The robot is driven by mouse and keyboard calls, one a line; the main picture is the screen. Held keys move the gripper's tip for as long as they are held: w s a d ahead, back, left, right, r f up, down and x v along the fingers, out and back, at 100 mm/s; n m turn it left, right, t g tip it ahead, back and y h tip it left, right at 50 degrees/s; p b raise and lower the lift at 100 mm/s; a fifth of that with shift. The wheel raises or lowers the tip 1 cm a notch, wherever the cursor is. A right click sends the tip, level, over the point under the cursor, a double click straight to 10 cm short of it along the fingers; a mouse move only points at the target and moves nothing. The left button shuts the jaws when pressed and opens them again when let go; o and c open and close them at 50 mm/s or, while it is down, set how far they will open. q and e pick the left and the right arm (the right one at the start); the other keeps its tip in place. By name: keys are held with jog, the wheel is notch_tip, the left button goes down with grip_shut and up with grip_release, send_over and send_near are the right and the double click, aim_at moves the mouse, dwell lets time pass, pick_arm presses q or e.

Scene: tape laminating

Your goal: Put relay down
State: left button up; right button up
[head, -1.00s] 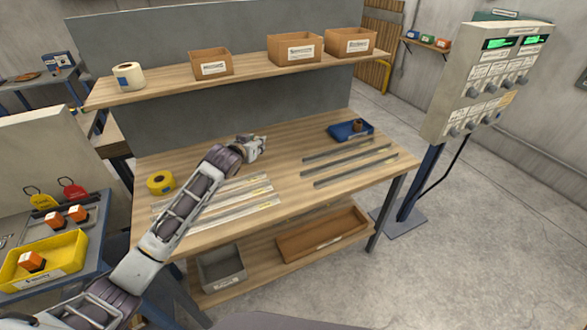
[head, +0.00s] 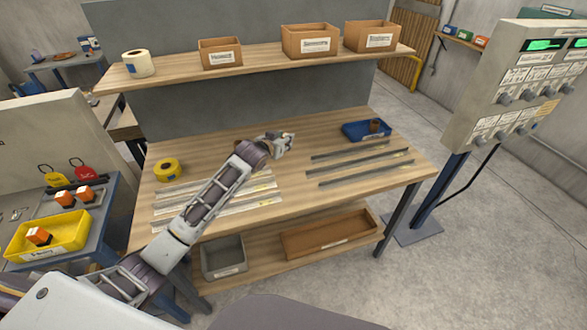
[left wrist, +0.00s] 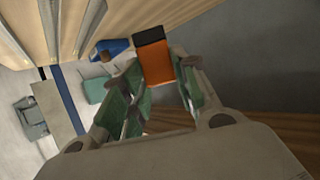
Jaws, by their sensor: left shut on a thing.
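My left gripper (head: 288,143) is over the back middle of the wooden workbench (head: 290,125). In the left wrist view its green-padded fingers (left wrist: 160,88) are shut on an orange relay (left wrist: 155,62) with a black end. The held relay cannot be made out in the head view. Other orange relays stand on the side cart at the left (head: 85,193), and one (head: 39,236) lies in a yellow bin (head: 75,236). My right gripper is not in view.
A blue tray (head: 352,137) holding a small dark item is at the bench's right rear. Dark strips (head: 365,165) lie at the right. Pale strips (head: 240,205) and yellow tape (head: 167,169) are at the left. A shelf (head: 265,64) with cardboard boxes overhangs the back.

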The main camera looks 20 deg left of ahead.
pick_arm(q)
jog(key=shift+d+f+h, duration=0.3)
jog(key=shift+d, duration=0.15)
jog(key=shift+m, duration=0.3)
jog(key=shift+f, duration=0.15)
send_over(287, 173)
jog(key=shift+a+f, duration=0.1)
jog(key=shift+f, duration=2.9)
jog(key=shift+f, duration=1.9)
jog(key=shift+f, duration=0.1)
